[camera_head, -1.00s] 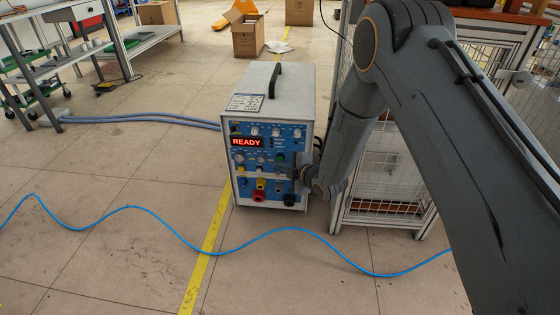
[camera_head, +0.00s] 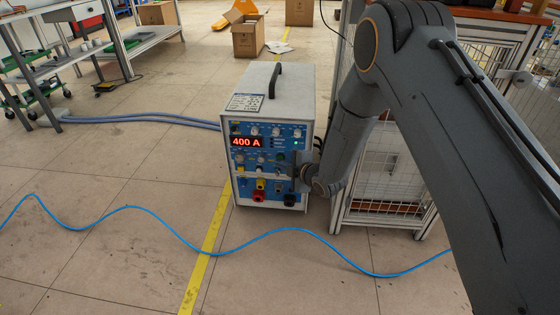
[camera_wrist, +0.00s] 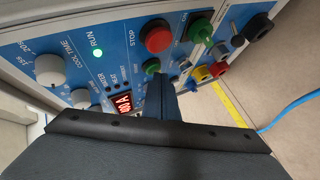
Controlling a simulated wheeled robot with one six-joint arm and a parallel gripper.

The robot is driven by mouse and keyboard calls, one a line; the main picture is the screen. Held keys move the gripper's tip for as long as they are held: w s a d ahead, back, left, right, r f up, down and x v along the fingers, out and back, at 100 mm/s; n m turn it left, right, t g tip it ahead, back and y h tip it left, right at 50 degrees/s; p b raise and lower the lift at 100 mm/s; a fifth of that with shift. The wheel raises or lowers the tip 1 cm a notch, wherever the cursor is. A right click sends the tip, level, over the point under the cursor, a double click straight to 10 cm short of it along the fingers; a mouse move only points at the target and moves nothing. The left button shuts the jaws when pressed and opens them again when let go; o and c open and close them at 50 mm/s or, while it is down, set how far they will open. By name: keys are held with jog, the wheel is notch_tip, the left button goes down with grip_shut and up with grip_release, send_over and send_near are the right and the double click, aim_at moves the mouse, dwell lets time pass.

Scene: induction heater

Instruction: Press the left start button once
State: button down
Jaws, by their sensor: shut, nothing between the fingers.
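The induction heater (camera_head: 262,110) is a pale box with a blue front panel. Its red display (camera_head: 247,142) reads "400 A". In the wrist view, a green button (camera_wrist: 152,67) sits below a red button (camera_wrist: 157,38) marked STOP. My gripper (camera_wrist: 160,82) is shut and empty, with its fingertips right at the green button and partly covering the panel below it. I cannot tell whether they touch it. A green RUN light (camera_wrist: 98,53) is lit. In the head view, my gripper (camera_head: 293,171) is at the right side of the panel, hiding part of it.
A white knob (camera_wrist: 50,69) and a green fitting (camera_wrist: 200,30) are also on the panel. A mesh-sided frame (camera_head: 385,180) stands close to the right of the heater. A blue cable (camera_head: 290,230) crosses the floor in front.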

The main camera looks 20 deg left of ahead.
dwell(0.4)
jog(key=shift+s+d+p, duration=0.2)
jog(key=shift+s+p, duration=0.4)
jog(key=shift+s, duration=0.15)
jog(key=s+p, duration=0.1)
jog(key=s, duration=0.1)
jog(key=s+d+p, duration=0.1)
jog(key=s+p, duration=0.1)
jog(key=s, duration=0.1)
jog(key=shift+d, duration=0.1)
dwell(0.7)
